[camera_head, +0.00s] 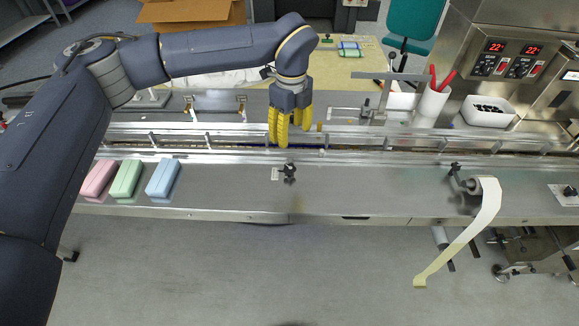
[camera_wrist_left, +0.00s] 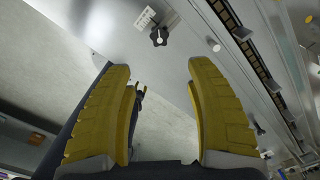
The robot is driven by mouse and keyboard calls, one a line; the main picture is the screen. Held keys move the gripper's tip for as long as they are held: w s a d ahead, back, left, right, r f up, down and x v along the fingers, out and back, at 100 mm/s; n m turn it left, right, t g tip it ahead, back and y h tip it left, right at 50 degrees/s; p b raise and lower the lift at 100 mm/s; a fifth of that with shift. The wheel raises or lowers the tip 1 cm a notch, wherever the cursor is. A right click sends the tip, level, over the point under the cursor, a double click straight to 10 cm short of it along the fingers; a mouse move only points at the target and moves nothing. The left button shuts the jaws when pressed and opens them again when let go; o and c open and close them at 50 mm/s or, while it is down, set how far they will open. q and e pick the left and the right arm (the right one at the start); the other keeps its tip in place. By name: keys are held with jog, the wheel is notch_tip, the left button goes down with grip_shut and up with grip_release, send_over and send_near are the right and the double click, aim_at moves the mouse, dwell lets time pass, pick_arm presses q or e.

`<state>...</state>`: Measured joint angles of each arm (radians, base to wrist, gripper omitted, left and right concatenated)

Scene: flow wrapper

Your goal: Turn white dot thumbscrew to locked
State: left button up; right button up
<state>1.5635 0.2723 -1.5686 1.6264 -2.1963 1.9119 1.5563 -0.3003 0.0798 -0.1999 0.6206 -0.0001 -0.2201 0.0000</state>
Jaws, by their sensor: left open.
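A small black lobed thumbscrew (camera_head: 289,173) sits on the front steel deck of the machine, with a small white label (camera_head: 275,174) just left of it. In the left wrist view the thumbscrew (camera_wrist_left: 158,37) lies beyond the fingertips, between their lines, with what looks like a pale spot on it; the label (camera_wrist_left: 145,18) is beside it. Its locked or unlocked setting is too small to read. My left gripper (camera_head: 278,142) has yellow fingers pointing down, behind and above the thumbscrew, apart from it. It is open and empty (camera_wrist_left: 160,66). My right gripper is not in view.
Pink (camera_head: 98,178), green (camera_head: 127,179) and blue (camera_head: 163,178) blocks lie on the deck at left. A guide rail (camera_head: 220,145) runs behind the thumbscrew. A film roll (camera_head: 484,194) hangs at right. The deck around the thumbscrew is clear.

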aim_at(291, 168)
pick_arm(q)
notch_tip(291, 168, down, 14)
jog(key=shift+f, duration=0.15)
dwell(0.4)
jog(key=shift+c, duration=0.4)
grip_shut()
jog(key=shift+s, duration=0.1)
